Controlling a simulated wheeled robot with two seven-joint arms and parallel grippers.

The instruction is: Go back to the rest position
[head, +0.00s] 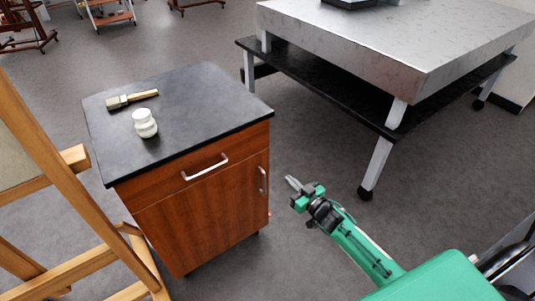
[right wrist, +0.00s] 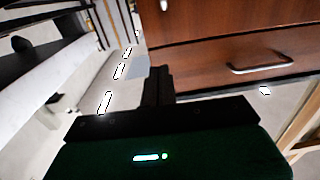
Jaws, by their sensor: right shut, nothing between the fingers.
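My right gripper (head: 293,184) is in the head view, at the end of my green arm, low in front of the cabinet's right side. It is shut and empty, and clear of the cabinet. In the right wrist view its dark fingers (right wrist: 158,84) are together, with the wooden drawer front (right wrist: 225,45) beyond them. A wooden cabinet (head: 205,215) with a black top stands left of it. A white jar (head: 145,124) and a flat brush with a wooden handle (head: 132,98) lie on that top. My left gripper is not in view.
A wooden easel (head: 62,160) stands at the left edge, close to the cabinet. A large grey stone-topped table (head: 400,50) on casters with a black lower shelf is at the upper right. Grey floor (head: 310,135) lies open between cabinet and table.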

